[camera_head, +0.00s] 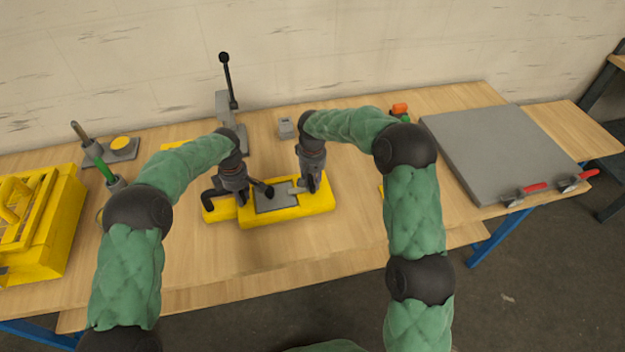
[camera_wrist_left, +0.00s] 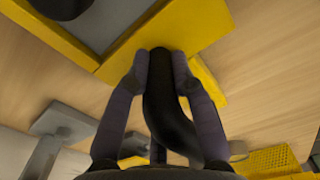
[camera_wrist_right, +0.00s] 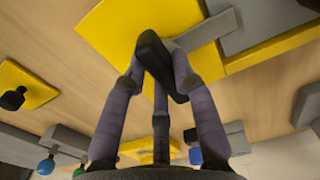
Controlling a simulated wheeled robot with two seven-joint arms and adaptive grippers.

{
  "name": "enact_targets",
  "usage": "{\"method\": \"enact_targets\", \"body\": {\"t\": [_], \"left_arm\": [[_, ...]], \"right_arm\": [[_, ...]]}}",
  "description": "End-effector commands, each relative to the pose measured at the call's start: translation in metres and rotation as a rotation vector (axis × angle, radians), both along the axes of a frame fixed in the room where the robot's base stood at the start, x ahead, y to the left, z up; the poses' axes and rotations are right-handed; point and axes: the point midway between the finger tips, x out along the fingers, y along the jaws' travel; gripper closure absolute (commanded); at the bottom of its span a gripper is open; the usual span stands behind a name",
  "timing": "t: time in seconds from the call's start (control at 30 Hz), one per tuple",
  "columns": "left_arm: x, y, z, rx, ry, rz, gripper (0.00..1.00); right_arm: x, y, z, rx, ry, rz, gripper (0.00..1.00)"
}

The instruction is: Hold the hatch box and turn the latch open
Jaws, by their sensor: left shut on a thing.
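The yellow hatch box (camera_head: 322,200) lies on the bench with a grey hatch plate (camera_head: 275,200) on top and a black knob on the plate. My left gripper (camera_head: 240,192) is shut on the black handle (camera_wrist_left: 170,115) at the box's left end. My right gripper (camera_head: 312,186) is at the latch near the plate's right edge. In the right wrist view, the latch shows as a grey bar (camera_wrist_right: 205,30) with a black grip (camera_wrist_right: 155,60) between the right fingers. Whether those fingers clamp the grip is unclear.
A yellow crate (camera_head: 60,225) stands at the left. Behind the box are a grey lever stand (camera_head: 225,105) and a small grey block (camera_head: 286,127). A large grey slab (camera_head: 500,150) with red-handled clamps lies at the right. The bench in front of the box is clear.

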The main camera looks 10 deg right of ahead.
Motion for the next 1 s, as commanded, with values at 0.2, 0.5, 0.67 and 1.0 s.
{"method": "enact_targets", "body": {"t": [0.2,0.5,0.67,1.0], "left_arm": [[-0.0014,0.0006,-0.0028,0.002,0.005,0.0,1.0],[-0.0013,0.0006,-0.0029,0.002,0.005,0.0,1.0],[-0.0013,0.0006,-0.0029,0.002,0.005,0.0,1.0],[-0.0013,0.0009,-0.003,0.002,0.005,0.001,1.0]], "right_arm": [[-0.0002,-0.0002,-0.0002,0.0,0.001,-0.002,1.0],[-0.0007,-0.0003,-0.0002,0.0,0.001,-0.083,1.0],[-0.0013,-0.0005,0.0,0.0,0.001,-0.192,1.0],[-0.0027,-0.0006,0.0001,0.0,0.001,-0.508,1.0]]}}
